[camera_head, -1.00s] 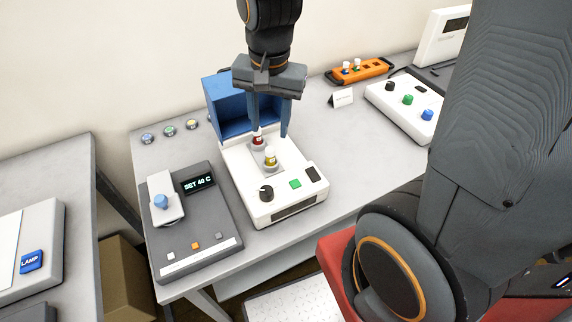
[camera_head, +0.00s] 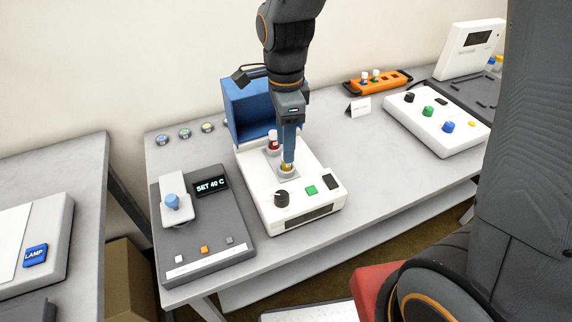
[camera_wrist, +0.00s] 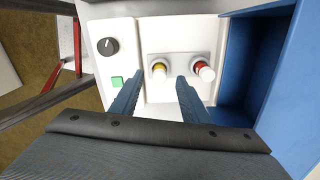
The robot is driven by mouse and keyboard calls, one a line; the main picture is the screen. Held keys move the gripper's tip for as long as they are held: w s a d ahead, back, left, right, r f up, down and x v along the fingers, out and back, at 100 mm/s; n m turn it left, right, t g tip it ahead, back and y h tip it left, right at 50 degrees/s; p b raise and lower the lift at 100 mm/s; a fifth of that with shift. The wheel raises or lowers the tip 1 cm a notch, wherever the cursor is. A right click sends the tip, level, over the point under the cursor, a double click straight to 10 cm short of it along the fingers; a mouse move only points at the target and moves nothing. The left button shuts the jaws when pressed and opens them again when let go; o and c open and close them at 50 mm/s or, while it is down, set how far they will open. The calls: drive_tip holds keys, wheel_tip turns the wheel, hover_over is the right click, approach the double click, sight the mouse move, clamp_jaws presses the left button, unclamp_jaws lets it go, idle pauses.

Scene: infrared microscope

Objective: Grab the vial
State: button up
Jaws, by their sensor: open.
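Two small capped vials stand in the white instrument (camera_head: 320,207).
A blue open box (camera_head: 247,105) rises at the instrument's back, close to my gripper. A grey unit reading SET 40 C (camera_head: 205,245) stands to the left. An orange rack (camera_head: 377,82) with small vials and a white control box (camera_head: 435,117) are to the right.

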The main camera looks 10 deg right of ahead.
sight(287, 165)
drive_tip(key=shift+s+d+f+p, duration=0.15)
drive_tip(key=shift+f+p, duration=0.1)
drive_tip(key=shift+f, duration=0.9)
drive_tip(key=shift+w+d+f+p, duration=0.1)
drive_tip(key=shift+f+p, duration=0.1)
drive_tip(key=shift+f, duration=0.95)
drive_tip(key=shift+c, duration=0.3)
clamp_jaws()
